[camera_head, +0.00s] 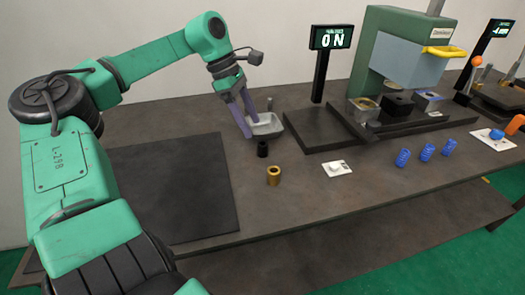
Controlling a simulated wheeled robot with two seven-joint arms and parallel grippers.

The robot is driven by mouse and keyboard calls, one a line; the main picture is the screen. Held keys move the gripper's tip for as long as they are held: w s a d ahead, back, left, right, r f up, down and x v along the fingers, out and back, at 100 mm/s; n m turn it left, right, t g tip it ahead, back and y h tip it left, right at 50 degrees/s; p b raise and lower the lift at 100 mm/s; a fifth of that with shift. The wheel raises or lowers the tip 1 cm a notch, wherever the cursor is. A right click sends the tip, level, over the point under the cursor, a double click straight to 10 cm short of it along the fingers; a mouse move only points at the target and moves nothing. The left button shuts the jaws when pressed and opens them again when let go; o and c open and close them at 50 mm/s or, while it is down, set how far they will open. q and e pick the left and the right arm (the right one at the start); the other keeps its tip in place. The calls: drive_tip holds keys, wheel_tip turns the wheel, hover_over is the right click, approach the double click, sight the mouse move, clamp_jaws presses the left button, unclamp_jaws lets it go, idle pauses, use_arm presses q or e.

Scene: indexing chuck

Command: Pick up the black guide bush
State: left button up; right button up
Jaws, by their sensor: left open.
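The black guide bush (262,149) is a small dark cylinder standing upright on the dark table, behind a brass bush (273,176). My left gripper (247,122) comes in from the upper left with two long purple fingers pointing down. It is open, with its fingertips behind and a little left of the black bush, beside a grey tray (267,125). I see nothing held between the fingers. My right gripper is not in view.
A green press (415,50) with a yellow handle stands on a dark base at the back right. A white card (337,169) and blue springs (403,158) lie right of the bushes. A dark mat (165,190) lies left.

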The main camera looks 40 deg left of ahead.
sight(266, 155)
use_arm(q)
drive_tip(key=x, duration=0.7)
drive_tip(key=shift+d+f+p, duration=0.1)
drive_tip(key=shift+f+p, duration=0.05)
drive_tip(key=shift+p, duration=0.2)
clamp_jaws()
